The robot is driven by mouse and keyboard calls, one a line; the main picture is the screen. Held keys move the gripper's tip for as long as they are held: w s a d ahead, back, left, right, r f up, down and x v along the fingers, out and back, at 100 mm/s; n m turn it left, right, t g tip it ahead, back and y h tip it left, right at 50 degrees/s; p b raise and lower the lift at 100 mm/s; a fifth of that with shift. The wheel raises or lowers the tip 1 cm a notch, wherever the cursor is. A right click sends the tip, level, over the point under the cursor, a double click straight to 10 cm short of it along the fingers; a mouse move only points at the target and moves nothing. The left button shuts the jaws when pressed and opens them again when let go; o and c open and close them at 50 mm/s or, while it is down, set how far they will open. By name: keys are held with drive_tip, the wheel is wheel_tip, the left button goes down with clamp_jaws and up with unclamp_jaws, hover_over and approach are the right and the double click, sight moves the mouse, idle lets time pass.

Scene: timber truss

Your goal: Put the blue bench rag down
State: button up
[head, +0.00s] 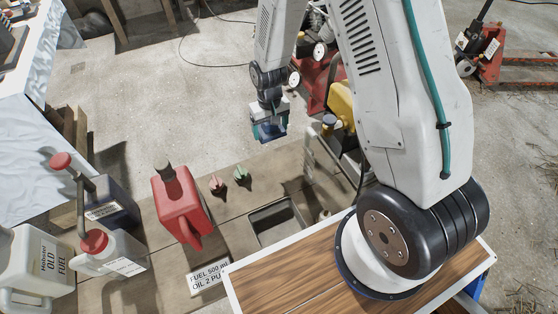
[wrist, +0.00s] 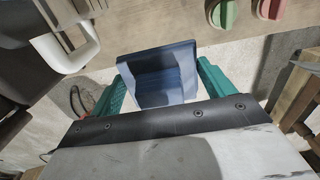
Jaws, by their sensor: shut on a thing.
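The blue bench rag (head: 270,131) is held in my gripper (head: 268,128), seen from above in the head view. In the wrist view the rag (wrist: 163,78) is a folded, stiff-looking blue piece between the two teal fingers of my gripper (wrist: 163,85), which are shut on it. In the head view, the rag appears near the far edge of the brown bench (head: 160,270). Its height above the surface is hard to tell. The rag's lower side is hidden.
A red can (head: 180,205), a red knob-like piece (head: 217,184) and a green one (head: 241,175) stand on the bench. A rectangular recessed tray (head: 275,222) is to their right. White fuel jugs (head: 35,265) crowd the left. A yellow-and-red machine (head: 341,103) stands right of my gripper.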

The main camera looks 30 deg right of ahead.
drive_tip(key=s+a+f, duration=0.1)
drive_tip(key=s+f, duration=0.2)
drive_tip(key=s, duration=0.1)
hover_over(273, 168)
wheel_tip(273, 168, down, 6)
drive_tip(key=shift+f, duration=2.25)
drive_tip(key=shift+s+f, duration=0.1)
drive_tip(key=shift+f, duration=0.2)
